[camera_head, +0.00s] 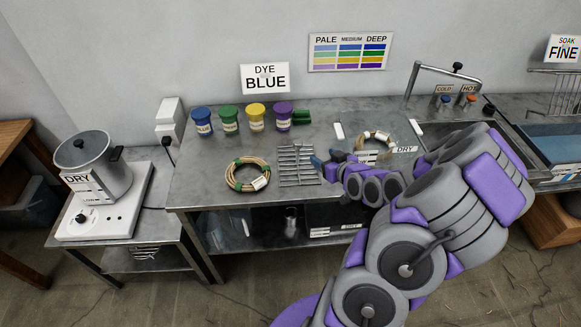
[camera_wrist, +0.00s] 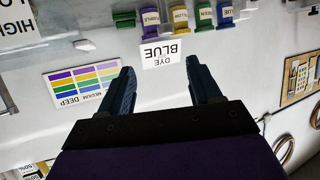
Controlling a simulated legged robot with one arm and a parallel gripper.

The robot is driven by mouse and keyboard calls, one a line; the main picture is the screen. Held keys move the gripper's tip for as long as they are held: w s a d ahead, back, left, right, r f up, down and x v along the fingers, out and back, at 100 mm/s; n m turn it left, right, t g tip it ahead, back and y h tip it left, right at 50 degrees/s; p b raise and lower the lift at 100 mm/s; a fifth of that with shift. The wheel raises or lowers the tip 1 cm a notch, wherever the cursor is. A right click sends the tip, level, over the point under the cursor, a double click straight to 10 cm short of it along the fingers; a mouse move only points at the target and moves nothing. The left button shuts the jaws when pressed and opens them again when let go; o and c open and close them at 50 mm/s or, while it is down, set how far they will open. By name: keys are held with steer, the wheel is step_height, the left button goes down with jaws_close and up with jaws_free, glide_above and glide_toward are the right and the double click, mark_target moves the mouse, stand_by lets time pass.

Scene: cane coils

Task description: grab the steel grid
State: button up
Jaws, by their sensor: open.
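The steel grid (camera_head: 298,165) is a small grey rack of thin bars. It lies on the steel table, right of a cane coil with green ties, in the head view. My gripper (camera_head: 325,160) is close to the right side of the grid, above the table. I cannot tell whether it touches the grid. In the wrist view my gripper (camera_wrist: 158,78) is open, with nothing between its two dark fingers. That view is upside down and shows the wall signs and dye jars; the grid is not in it.
The cane coil (camera_head: 248,175) lies left of the grid. Several dye jars (camera_head: 256,117) and a green block (camera_head: 301,117) stand behind it. Another coil (camera_head: 376,140) lies behind my arm. A pot (camera_head: 94,165) stands on a hot plate at the left. The table's front left is bare.

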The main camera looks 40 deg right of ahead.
steer(key=b, duration=0.2)
glide_toward(300, 144)
steer(key=d+x, duration=0.1)
steer(key=x, duration=0.4)
steer(key=shift+w+a+f, duration=0.1)
steer(key=shift+w+f, duration=0.1)
steer(key=shift+w, duration=0.2)
steer(key=shift+w+a+f, duration=0.1)
steer(key=shift+w+f, duration=0.1)
steer(key=shift+w, duration=0.25)
steer(key=shift+b+x, duration=0.5)
steer(key=shift+x, duration=1.8)
steer(key=shift+w+a, duration=0.1)
steer(key=shift+r, duration=0.1)
steer(key=shift+c, duration=0.3)
jaws_close()
